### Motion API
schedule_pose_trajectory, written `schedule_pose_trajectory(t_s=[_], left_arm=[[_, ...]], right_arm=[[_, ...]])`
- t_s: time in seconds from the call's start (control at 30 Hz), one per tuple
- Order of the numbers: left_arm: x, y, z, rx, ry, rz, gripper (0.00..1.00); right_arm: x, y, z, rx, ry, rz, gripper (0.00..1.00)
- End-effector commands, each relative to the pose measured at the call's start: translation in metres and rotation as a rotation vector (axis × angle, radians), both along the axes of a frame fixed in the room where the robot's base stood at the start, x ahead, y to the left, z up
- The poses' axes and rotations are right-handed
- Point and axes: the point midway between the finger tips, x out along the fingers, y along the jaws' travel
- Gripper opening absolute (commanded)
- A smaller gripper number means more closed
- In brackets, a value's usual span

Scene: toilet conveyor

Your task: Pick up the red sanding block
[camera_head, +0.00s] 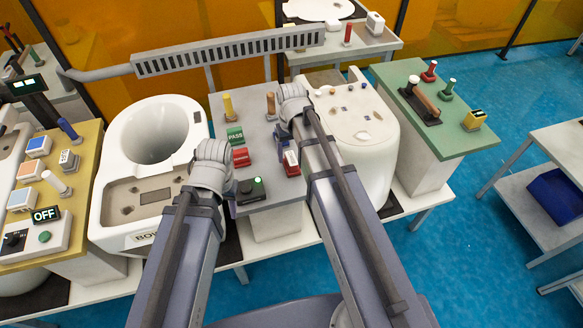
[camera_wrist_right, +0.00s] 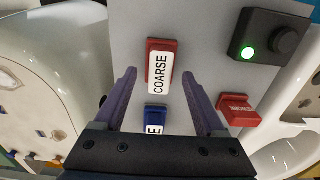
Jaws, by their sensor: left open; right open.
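The red sanding block (camera_wrist_right: 162,47), with a white label reading COARSE, lies on the grey stand (camera_wrist_right: 200,30) in the right wrist view. My right gripper (camera_wrist_right: 159,78) is open and empty, with its purple fingertips to either side of the block's label end. I cannot tell how high the fingertips are above the stand.
A blue block (camera_wrist_right: 156,118) with a white label lies between my right fingers, nearer the palm. A red REWORK block (camera_wrist_right: 239,109) and a black box with a lit green light (camera_wrist_right: 248,53) are to the right. Toilet parts (camera_head: 152,131) flank the stand.

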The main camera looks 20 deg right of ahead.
Motion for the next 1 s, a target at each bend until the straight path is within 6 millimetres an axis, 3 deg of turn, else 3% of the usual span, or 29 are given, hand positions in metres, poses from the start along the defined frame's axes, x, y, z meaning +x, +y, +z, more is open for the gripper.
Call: schedule_pose_trajectory(t_s=[0.03,0.13,0.47,1.0], left_arm=[[0.000,0.000,-0.014,0.000,0.000,0.000,0.50],[0.000,0.000,-0.024,0.000,0.000,0.000,0.50],[0.000,0.000,-0.026,0.000,0.000,0.000,0.50],[0.000,0.000,-0.026,0.000,0.000,0.000,0.50]], right_arm=[[-0.001,0.000,-0.014,0.000,0.000,0.000,0.72],[0.000,0.000,-0.024,0.000,0.000,0.000,0.72],[0.000,0.000,-0.026,0.000,0.000,0.000,0.72],[0.000,0.000,-0.026,0.000,0.000,0.000,0.12]])
